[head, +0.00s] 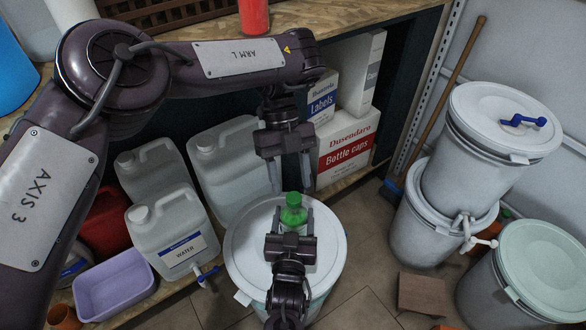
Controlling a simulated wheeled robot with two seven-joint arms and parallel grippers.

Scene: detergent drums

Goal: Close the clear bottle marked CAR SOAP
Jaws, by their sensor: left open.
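A small clear bottle (293,229) with a green cap (293,209) stands upright on the white lid of a drum (245,250) at the lower middle. The cap sits on the bottle's top; whether it is tight cannot be seen. No label on the bottle is readable. My right gripper (292,215) comes up from the bottom edge, with a finger on each side of the bottle. Whether those fingers press on it cannot be told. The right gripper's body hides the lower bottle.
A WATER canister (165,225), other canisters, a lilac tub (115,285) and boxes (348,143) stand left and behind. Stacked white drums (480,175) and a green-lidded drum (540,270) stand right. A red container (254,15) is on the bench above. Tiled floor shows right of the lid.

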